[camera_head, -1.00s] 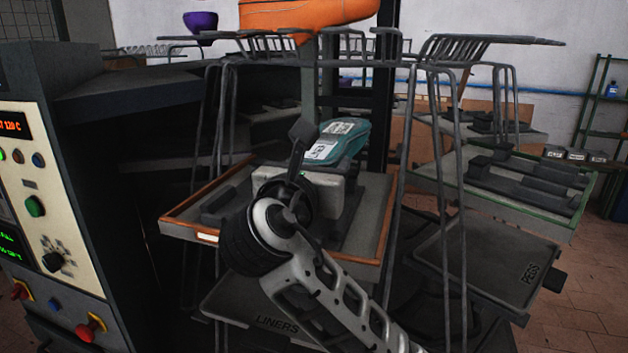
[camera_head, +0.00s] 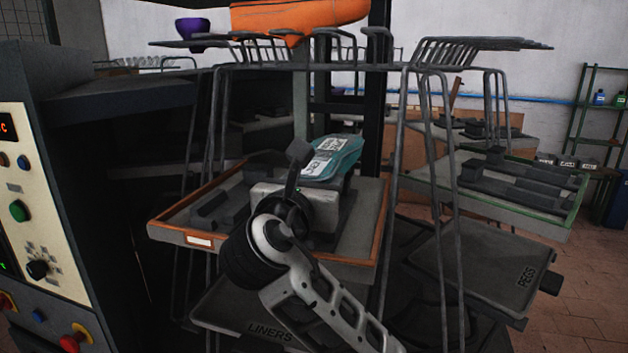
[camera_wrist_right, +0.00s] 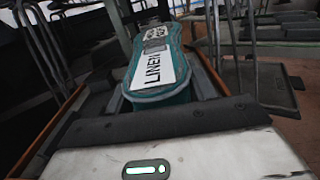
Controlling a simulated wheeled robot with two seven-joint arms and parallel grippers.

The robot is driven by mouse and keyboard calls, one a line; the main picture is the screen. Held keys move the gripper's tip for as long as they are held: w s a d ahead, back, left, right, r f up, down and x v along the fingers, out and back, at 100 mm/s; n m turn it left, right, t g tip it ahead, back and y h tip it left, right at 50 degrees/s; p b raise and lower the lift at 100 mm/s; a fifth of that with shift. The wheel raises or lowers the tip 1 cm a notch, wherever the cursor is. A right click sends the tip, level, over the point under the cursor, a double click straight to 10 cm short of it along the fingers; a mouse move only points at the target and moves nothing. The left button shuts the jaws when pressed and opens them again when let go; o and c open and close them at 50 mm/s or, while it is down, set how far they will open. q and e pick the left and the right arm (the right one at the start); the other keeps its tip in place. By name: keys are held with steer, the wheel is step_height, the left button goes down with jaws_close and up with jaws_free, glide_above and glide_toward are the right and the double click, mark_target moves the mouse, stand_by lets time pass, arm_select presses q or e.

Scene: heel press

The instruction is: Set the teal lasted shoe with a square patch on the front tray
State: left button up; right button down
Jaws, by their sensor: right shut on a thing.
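The teal lasted shoe (camera_head: 337,158) is above the orange-rimmed front tray (camera_head: 166,238) in the head view, lying sole up with white labels on it. In the right wrist view the shoe (camera_wrist_right: 160,88) extends away from the gripper, and one label reads LINEN. Whether the shoe touches the tray is hidden. My left gripper is not in view.
Dark blocks (camera_head: 222,208) stand in the tray's left part. Grey rack bars (camera_head: 398,170) rise on both sides, with a rail above. A green-edged tray (camera_head: 500,212) and a PEGS tray (camera_head: 480,270) are right; a LINERS tray (camera_head: 215,310) is below. A control panel (camera_head: 40,220) is left.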

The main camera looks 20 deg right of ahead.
steer(key=shift+f, duration=0.6)
stand_by(0.8)
steer(key=shift+c, duration=2.2)
jaws_free()
steer(key=shift+f, duration=0.25)
steer(key=b+v, duration=0.1)
steer(key=v, duration=1.5)
steer(key=shift+r, duration=0.15)
